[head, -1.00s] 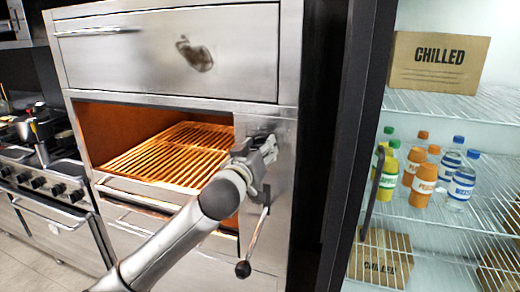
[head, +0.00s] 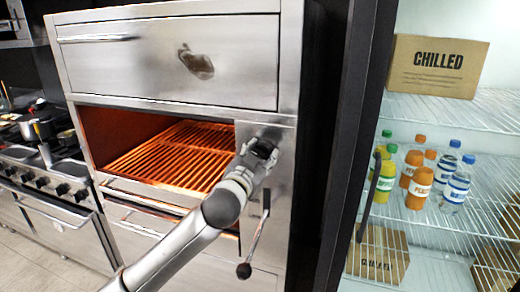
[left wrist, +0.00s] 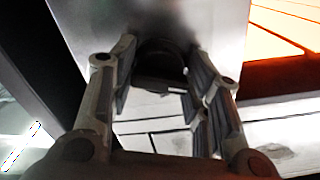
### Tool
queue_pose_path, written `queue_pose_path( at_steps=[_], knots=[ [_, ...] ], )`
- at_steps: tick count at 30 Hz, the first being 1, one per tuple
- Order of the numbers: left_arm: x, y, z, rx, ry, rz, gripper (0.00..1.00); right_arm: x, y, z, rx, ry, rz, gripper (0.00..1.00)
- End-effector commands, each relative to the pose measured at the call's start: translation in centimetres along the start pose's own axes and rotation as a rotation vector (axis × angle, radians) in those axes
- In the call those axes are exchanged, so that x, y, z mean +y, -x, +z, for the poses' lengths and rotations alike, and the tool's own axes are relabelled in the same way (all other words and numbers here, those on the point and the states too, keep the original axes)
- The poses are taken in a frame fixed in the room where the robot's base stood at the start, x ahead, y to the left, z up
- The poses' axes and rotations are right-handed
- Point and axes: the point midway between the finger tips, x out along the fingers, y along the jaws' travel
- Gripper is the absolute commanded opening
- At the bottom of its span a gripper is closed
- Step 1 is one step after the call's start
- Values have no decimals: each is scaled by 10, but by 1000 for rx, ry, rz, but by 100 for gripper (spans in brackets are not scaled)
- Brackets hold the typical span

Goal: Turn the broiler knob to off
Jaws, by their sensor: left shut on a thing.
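The broiler (head: 180,105) is a steel unit with an orange-glowing grill rack (head: 170,155) inside its opening. Its dark round knob (left wrist: 160,58) is on the steel front panel (head: 283,190) to the right of the opening. My left gripper (head: 264,152) is at this panel and hides most of the knob in the head view. In the left wrist view its two fingers (left wrist: 160,75) are on either side of the knob, shut on it. Any mark on the knob is hidden or too dark to read. My right gripper is not in view.
A lever with a dark ball end (head: 244,270) hangs just below my left gripper. An open chilled cabinet with bottles (head: 420,185) and a CHILLED box (head: 435,65) stands at the right. A stove (head: 45,165) stands at the left.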

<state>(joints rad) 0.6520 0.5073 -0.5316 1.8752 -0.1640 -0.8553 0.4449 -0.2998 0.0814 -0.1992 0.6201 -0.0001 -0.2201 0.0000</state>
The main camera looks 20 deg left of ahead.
Motion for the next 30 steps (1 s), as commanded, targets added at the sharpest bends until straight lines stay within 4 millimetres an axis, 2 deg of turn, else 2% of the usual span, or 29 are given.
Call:
queue_pose_path(
  at_steps=[3,30],
  knots=[
    [-2,0,-3,-2,-111,0,20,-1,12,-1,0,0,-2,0],
    [-2,0,-3,0,-948,1,20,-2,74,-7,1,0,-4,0]
  ],
)
